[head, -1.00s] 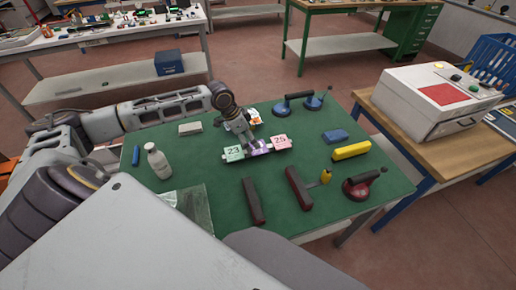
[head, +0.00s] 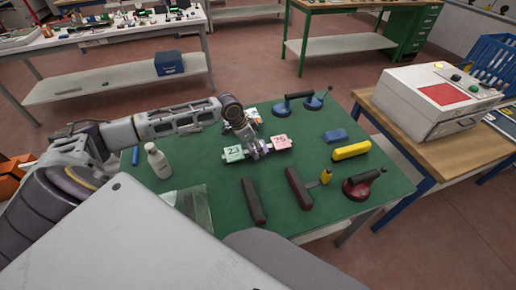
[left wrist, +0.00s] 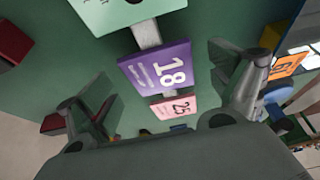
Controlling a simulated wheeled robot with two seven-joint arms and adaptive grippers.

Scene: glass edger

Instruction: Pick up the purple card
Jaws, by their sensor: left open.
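The purple card (left wrist: 150,68), marked 18, lies between the spread fingers of my left gripper (left wrist: 166,88) in the left wrist view, with a gap on both sides. In the head view the gripper (head: 257,149) hides most or all of that card. The gripper is open above it and holds nothing. A mint green card (head: 233,154) is on the left of it and a pink card (head: 280,142) on the right. All the cards sit in a row on a grey rail (left wrist: 147,34). My right gripper is not in view.
Orange and white cards (head: 253,114) lie behind the gripper.

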